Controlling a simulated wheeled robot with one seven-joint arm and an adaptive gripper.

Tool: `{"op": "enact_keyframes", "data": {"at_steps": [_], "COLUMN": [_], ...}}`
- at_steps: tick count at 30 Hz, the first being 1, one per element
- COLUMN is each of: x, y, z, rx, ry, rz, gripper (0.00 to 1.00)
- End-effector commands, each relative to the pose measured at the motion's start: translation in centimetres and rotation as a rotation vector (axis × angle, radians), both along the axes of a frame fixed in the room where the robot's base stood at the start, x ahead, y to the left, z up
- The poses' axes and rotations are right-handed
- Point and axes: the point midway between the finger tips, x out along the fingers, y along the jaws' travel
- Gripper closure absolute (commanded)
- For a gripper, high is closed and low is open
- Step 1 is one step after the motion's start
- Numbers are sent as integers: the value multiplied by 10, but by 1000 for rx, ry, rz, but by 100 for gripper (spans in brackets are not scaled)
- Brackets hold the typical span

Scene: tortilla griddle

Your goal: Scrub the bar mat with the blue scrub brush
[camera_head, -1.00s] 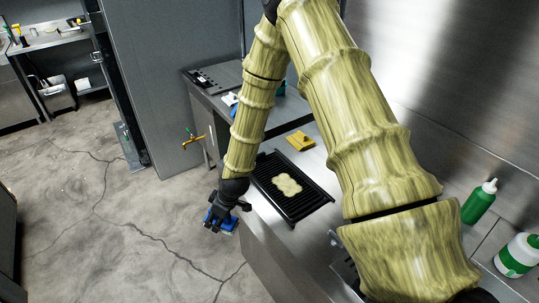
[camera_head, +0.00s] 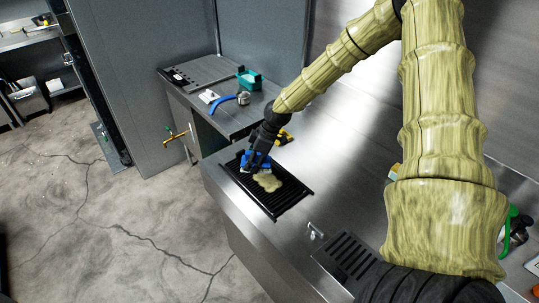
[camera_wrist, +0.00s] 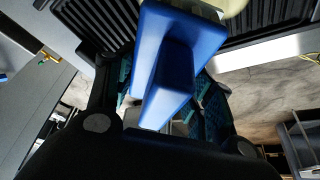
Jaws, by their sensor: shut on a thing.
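The bar mat (camera_head: 289,202) is a black ribbed rectangle lying on the steel counter, with a pale yellow patch (camera_head: 268,181) on it. My gripper (camera_head: 257,161) is shut on the blue scrub brush (camera_head: 248,167) at the mat's far-left part, beside the patch. Whether the bristles touch the mat cannot be told. In the wrist view the blue brush handle (camera_wrist: 172,70) sits between my dark fingers, with the ribbed mat (camera_wrist: 95,22) behind it and a bit of the pale patch at the top edge. The bristles are mostly hidden.
A yellow object (camera_head: 287,137) lies just behind my gripper, partly hidden. A lower counter at the back holds a green box (camera_head: 249,80) and a blue curved item (camera_head: 220,105). A black slotted piece (camera_head: 350,258) is at the counter's front. Bare steel lies right of the mat.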

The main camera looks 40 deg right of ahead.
Motion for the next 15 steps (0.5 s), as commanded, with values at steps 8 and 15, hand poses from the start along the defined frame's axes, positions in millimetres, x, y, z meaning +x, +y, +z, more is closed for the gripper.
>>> {"op": "enact_keyframes", "data": {"at_steps": [8, 15], "x": [2, 2], "y": [-13, -13], "z": [5, 5], "rx": [0, 0], "ry": [0, 0], "rz": [-9, -9], "gripper": [80, 80]}}
